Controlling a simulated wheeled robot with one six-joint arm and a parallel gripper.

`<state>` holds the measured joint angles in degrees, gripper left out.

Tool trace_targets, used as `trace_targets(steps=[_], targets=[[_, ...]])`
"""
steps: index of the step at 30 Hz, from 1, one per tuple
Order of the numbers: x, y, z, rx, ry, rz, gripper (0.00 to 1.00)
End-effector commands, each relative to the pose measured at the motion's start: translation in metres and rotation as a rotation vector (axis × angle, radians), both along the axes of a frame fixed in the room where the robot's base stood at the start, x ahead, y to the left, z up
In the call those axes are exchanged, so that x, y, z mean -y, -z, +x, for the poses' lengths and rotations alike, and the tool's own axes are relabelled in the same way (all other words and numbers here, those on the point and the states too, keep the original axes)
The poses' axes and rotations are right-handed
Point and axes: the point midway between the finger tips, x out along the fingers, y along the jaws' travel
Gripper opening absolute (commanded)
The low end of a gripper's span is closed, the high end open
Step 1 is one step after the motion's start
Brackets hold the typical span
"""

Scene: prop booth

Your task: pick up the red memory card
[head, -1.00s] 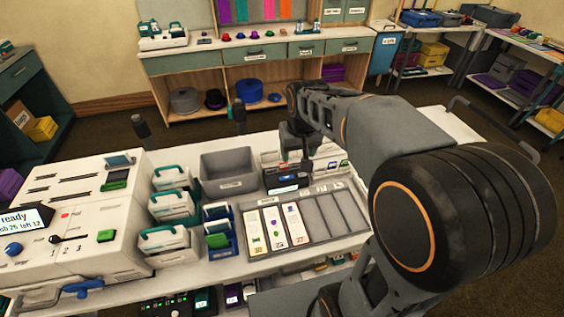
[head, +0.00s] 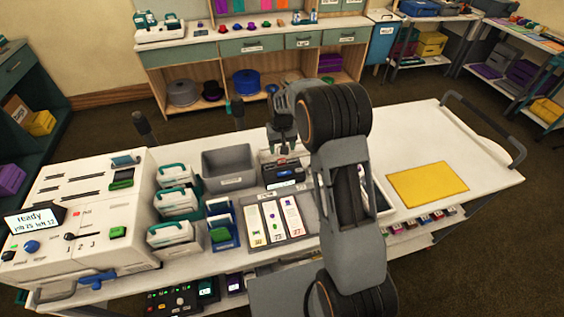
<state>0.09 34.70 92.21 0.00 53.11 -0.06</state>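I cannot pick out the red memory card for certain. Small coloured pieces (head: 424,220), some reddish, sit in a row under the right front edge of the cart, too small to identify. My gripper (head: 283,142) hangs at the back of the cart, above or behind a black device (head: 284,173) with a small lit display. Its fingers are small and dark, and whether they are open or shut does not show. My arm covers the right part of the card tray (head: 302,243) and the area behind it.
Three white picture cards (head: 273,221) lie in the tray. A grey bin (head: 228,167) and several teal-handled boxes (head: 170,233) stand left of it, beside a white machine (head: 100,215) reading "ready". A yellow mat (head: 428,184) lies at right, with clear white top around it.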

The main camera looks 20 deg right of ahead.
Motion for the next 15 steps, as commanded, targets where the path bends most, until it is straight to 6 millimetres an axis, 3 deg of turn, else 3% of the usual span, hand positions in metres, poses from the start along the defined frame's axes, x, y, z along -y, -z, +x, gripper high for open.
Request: trace_targets(steps=[15], targets=[[-0.001,0.045,0.0,-0.006,0.0,0.0,0.64]])
